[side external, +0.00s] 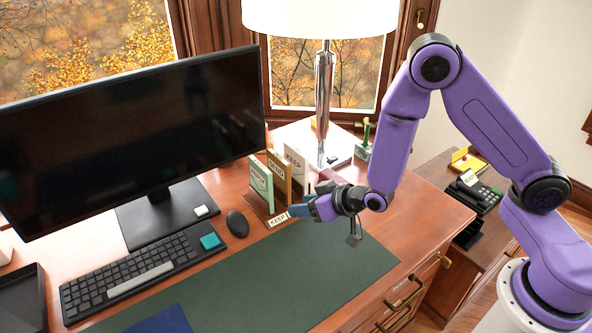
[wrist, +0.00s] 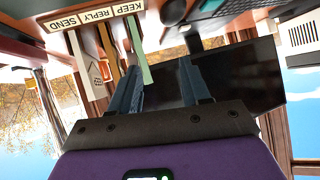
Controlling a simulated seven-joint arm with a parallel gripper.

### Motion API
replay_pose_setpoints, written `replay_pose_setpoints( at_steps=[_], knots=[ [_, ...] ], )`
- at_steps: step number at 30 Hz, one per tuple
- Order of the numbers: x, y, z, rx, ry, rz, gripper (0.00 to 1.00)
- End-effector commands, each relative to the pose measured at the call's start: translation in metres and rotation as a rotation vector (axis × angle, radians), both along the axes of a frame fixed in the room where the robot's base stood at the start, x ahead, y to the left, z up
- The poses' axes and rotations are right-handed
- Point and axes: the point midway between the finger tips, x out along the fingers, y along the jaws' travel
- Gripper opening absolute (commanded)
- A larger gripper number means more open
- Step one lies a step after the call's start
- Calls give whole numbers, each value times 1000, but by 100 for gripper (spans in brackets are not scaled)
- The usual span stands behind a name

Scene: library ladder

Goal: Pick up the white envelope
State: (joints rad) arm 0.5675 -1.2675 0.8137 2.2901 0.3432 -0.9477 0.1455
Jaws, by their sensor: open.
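The white envelope (side external: 296,168) stands upright at the right of a row of upright papers in a sorter on the desk. In the wrist view the white envelope (wrist: 88,68) is at the left, outside my fingers, with a small mark on its face. My gripper (side external: 302,210) is open beside the sorter's front right end. In the wrist view my gripper (wrist: 160,82) has its blue fingers apart with nothing between them. A brown envelope (side external: 278,180) and a green one (side external: 260,183) stand left of the white one. My gripper partly hides the sorter's front.
The sorter's front labels (wrist: 92,17) read SEND, REPLY and KEEP. A lamp (side external: 324,100) stands behind. A monitor (side external: 130,130), keyboard (side external: 130,270) and mouse (side external: 237,223) are to the left. The green desk mat (side external: 290,275) in front is mostly clear.

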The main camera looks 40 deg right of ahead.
Motion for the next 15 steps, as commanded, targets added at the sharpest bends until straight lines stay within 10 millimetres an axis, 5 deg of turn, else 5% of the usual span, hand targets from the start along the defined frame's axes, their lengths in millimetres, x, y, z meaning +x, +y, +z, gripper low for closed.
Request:
replay_pose_setpoints(
  at_steps=[7,15],
  knots=[
    [35,-53,-30,7,-249,-182,47],
    [33,-104,-41,-30,-509,-289,47]
  ],
)
